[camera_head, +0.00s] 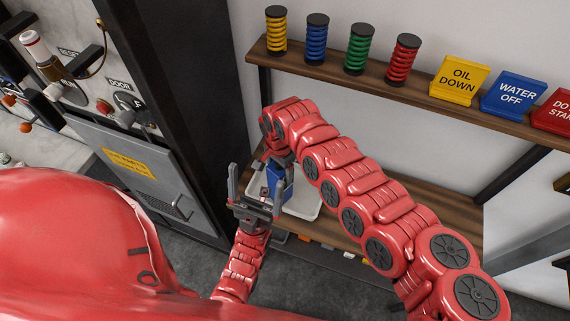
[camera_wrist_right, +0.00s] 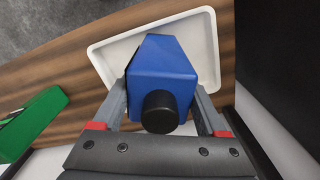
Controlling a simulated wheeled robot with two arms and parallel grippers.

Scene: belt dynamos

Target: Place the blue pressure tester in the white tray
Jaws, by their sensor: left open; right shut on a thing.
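The blue pressure tester (camera_wrist_right: 162,67) is a blue block with a black round knob, seen in the right wrist view. My right gripper (camera_wrist_right: 160,100) is shut on it, a finger on each side. The white tray (camera_wrist_right: 207,40) lies behind and below the tester on the wooden shelf; whether the tester touches it I cannot tell. In the head view, the tester (camera_head: 276,178) shows partly below my right arm, over the tray (camera_head: 304,204). My left gripper (camera_head: 253,190) is open and empty, to the left of the tray.
A green block (camera_wrist_right: 33,122) lies on the lower wooden shelf (camera_head: 440,208) near the tray. Above, an upper shelf (camera_head: 385,88) holds coloured springs and signs. A dark post (camera_head: 195,100) and a grey cabinet (camera_head: 165,175) stand at the left.

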